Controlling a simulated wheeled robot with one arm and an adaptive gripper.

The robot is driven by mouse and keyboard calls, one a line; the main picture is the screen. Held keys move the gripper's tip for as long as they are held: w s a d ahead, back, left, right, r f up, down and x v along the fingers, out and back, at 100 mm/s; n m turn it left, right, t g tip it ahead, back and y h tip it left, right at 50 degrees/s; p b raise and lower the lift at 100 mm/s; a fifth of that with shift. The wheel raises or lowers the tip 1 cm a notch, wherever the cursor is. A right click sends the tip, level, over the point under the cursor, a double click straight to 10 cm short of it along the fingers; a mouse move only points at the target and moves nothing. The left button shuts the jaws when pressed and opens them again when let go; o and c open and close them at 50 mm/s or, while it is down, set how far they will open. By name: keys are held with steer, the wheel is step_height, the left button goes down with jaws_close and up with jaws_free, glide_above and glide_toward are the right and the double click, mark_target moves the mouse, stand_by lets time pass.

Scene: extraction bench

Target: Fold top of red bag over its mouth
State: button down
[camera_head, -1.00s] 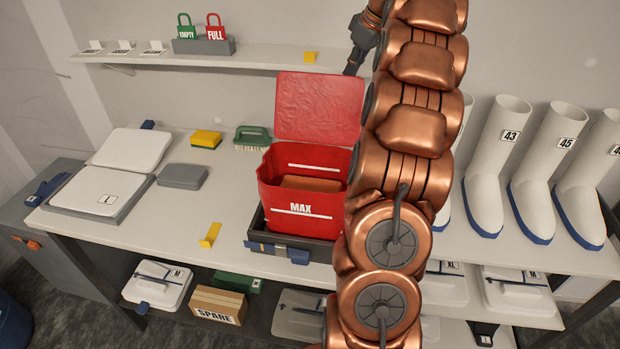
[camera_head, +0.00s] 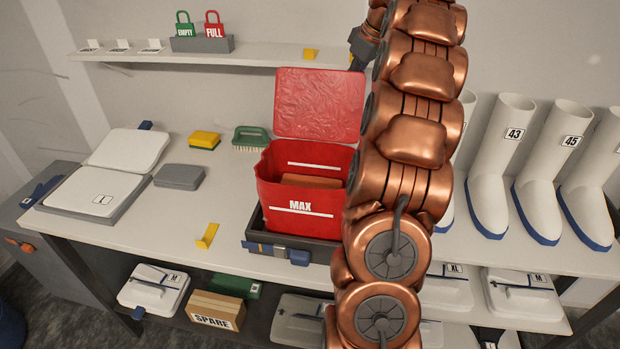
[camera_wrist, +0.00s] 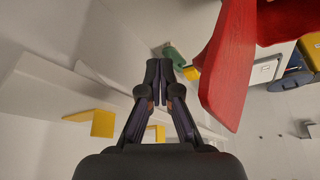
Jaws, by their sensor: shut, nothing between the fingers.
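The red bag (camera_head: 295,212) marked MAX stands upright in a dark tray (camera_head: 322,252) on the bench. Its mouth is open, and a brown block (camera_head: 311,181) shows inside. The bag's top flap (camera_head: 319,103) stands up at the back of the mouth, unfolded. In the wrist view the red flap (camera_wrist: 228,65) is large at the right. My gripper (camera_wrist: 166,66) is shut and empty, with its fingertips to the left of the flap and apart from it.
A wall shelf (camera_head: 270,58) with green and red padlock tags runs behind the flap. White boots (camera_head: 488,180) stand right of my arm. A green brush (camera_head: 250,138), yellow sponge (camera_head: 204,140) and grey block (camera_head: 179,176) lie left of the bag. The front left bench is mostly clear.

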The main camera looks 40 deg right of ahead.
mark_target(347, 96)
steer(key=shift+s+a+f+b, duration=0.15)
steer(key=shift+s+a+b, duration=0.15)
steer(key=shift+a+b, duration=0.15)
steer(key=shift+s+a+b, duration=0.95)
steer(key=shift+a, duration=0.2)
steer(key=shift+s+a+b, duration=0.9)
steer(key=shift+s+a, duration=0.05)
steer(key=shift+a, duration=0.2)
steer(key=s+a+b, duration=0.4)
steer(key=s+a, duration=0.3)
steer(key=a, duration=0.2)
steer(key=shift+s+b, duration=0.15)
steer(key=shift+b, duration=0.25)
steer(key=shift+r, duration=0.25)
step_height(347, 96, up, 7)
steer(key=p, duration=0.4)
steer(key=shift+a+f, duration=0.1)
